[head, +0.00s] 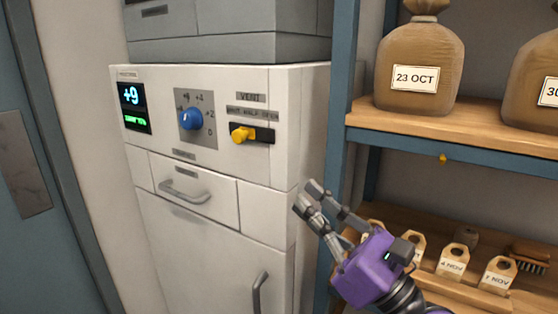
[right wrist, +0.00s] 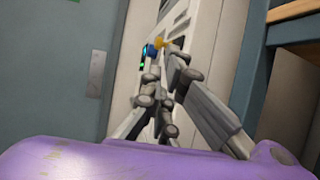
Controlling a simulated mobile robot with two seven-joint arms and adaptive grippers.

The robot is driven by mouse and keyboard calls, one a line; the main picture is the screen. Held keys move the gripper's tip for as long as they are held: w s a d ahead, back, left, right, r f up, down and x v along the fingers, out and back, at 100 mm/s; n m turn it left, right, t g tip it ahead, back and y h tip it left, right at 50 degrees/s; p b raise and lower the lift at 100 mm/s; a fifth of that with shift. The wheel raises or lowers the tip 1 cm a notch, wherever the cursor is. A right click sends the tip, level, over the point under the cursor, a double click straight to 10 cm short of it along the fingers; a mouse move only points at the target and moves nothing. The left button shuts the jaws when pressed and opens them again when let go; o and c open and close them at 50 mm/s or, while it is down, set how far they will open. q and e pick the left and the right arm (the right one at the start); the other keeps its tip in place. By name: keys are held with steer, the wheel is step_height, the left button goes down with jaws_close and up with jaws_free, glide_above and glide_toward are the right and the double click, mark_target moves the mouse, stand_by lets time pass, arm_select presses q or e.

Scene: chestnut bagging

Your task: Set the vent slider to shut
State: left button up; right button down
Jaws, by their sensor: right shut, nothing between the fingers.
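The vent slider is a yellow knob (head: 242,134) in a dark horizontal slot on the white cabinet's front panel, under a VENT label. The knob is at the left end of the slot; the small position words above it are too blurred to read surely. My right gripper (head: 308,196), with a purple body, is shut and empty. It is below and to the right of the slider, apart from it, near the cabinet's right edge. In the right wrist view the yellow knob (right wrist: 161,43) shows beyond the fingers. My left gripper is not in view.
A blue dial (head: 191,118) and a display (head: 134,107) reading +9 are left of the slider. A drawer handle (head: 184,194) and a door handle (head: 260,292) stick out below. A blue-framed shelf (head: 470,121) with sacks stands close on the right.

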mark_target(243, 141)
steer(key=p+x, duration=0.2)
steer(key=x, duration=1.1)
steer(key=shift+w+p, duration=0.15)
steer(key=shift+p, duration=0.25)
steer(key=shift+w+a, duration=0.3)
steer(key=shift+a, duration=0.05)
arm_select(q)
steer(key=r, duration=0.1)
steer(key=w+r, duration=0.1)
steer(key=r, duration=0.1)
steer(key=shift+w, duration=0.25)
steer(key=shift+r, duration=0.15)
arm_select(e)
steer(key=shift+w+a+r, duration=0.15)
steer(key=shift+w+a, duration=0.05)
steer(key=shift+a, duration=0.1)
steer(key=shift+w+a+p, duration=0.2)
steer(key=shift+w+a, duration=0.25)
steer(key=shift+a, duration=0.15)
steer(key=shift+w+a+p, duration=0.15)
steer(key=shift+w+a, duration=0.3)
steer(key=shift+a, duration=0.15)
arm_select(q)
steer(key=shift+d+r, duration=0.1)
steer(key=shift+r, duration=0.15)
